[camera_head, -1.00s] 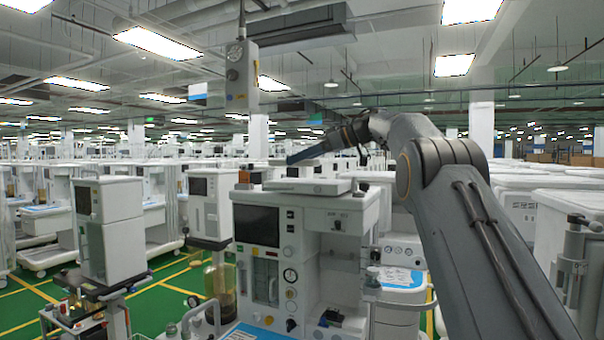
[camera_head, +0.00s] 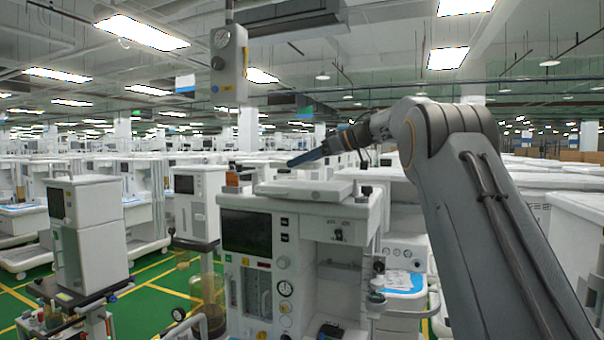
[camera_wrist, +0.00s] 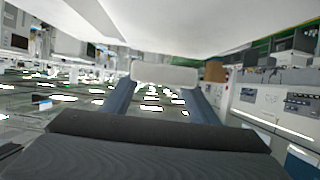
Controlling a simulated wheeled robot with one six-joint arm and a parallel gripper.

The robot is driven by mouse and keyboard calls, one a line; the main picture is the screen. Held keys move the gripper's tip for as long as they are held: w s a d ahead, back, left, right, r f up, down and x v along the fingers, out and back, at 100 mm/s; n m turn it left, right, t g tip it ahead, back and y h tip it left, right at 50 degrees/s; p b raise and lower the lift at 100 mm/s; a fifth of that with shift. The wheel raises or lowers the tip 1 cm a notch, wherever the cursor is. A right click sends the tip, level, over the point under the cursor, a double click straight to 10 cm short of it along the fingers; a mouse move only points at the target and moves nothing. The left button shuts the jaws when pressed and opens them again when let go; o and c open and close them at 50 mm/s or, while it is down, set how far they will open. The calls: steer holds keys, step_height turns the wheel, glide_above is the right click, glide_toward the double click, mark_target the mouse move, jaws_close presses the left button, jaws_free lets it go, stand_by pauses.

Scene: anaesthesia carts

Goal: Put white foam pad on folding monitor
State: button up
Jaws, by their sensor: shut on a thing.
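The white foam pad (camera_wrist: 165,73) is a small pale block with rounded edges in the wrist view. It is held between the two blue fingers of my gripper (camera_wrist: 166,79), which is shut on it. In the head view my gripper (camera_head: 300,160) reaches leftward, tilted down, above the top of an anaesthesia machine; the pad is too small to make out there. A flat white folded panel, seemingly the folding monitor (camera_head: 303,190), lies on that machine's top, just below my gripper. The gap between them is hard to judge.
The anaesthesia machine (camera_head: 325,225) has a dark screen (camera_head: 247,231) on its front. A small orange block (camera_head: 232,179) stands at its left top edge. A gauge box (camera_head: 229,65) hangs above. Other carts crowd both sides; green floor shows at left.

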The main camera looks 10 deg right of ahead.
mark_target(302, 183)
steer(key=shift+f+p, duration=0.55)
steer(key=shift+f, duration=1.45)
steer(key=shift+f, duration=0.1)
steer(key=o, duration=1.1)
steer(key=b+v, duration=0.4)
steer(key=v, duration=0.7)
steer(key=shift+d, duration=0.1)
steer(key=shift+s+d+r, duration=0.25)
steer(key=shift+d+r, duration=0.05)
steer(key=shift+r, duration=0.05)
